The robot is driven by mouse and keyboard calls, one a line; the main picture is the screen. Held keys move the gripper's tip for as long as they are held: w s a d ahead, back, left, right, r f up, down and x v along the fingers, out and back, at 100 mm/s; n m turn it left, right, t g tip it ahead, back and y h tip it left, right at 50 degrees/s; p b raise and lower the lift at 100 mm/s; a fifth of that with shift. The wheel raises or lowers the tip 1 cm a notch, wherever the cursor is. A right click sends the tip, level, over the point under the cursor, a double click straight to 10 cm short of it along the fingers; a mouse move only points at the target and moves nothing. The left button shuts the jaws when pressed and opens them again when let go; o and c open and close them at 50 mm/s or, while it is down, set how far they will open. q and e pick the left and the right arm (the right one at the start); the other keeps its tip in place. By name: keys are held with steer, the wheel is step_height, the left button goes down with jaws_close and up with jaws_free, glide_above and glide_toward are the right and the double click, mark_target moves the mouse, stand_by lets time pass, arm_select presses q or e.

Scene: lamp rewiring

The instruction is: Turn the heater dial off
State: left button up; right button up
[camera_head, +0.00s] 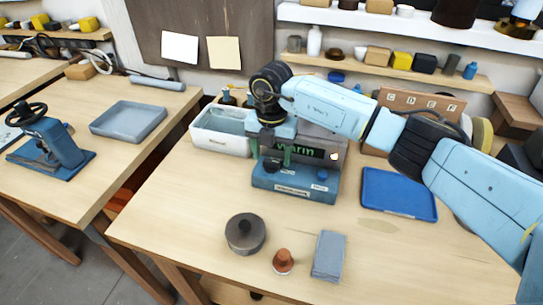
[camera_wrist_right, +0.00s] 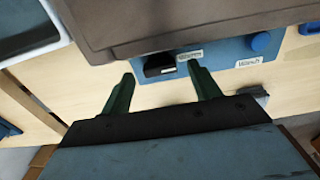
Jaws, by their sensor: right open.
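The heater (camera_head: 296,190) is a blue box with a grey upper part and a green lit display (camera_head: 294,151) that seems to read "warm". A black dial (camera_wrist_right: 158,66) sits on its blue front, beside a small label. My right gripper (camera_head: 276,158) reaches down in front of the heater. In the right wrist view my gripper (camera_wrist_right: 161,74) is open, its green fingers on either side of the black dial. I cannot tell whether they touch it. A round blue knob (camera_wrist_right: 261,42) sits to the right, above a label. My left gripper is not in view.
A white bin (camera_head: 220,141) stands left of the heater and a blue tray (camera_head: 399,194) right of it. A dark round pot (camera_head: 245,233), a copper-coloured piece (camera_head: 283,261) and a grey block (camera_head: 328,257) stand in front. Shelves line the wall behind.

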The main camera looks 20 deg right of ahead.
steer(key=shift+f, duration=0.7)
steer(key=c, duration=1)
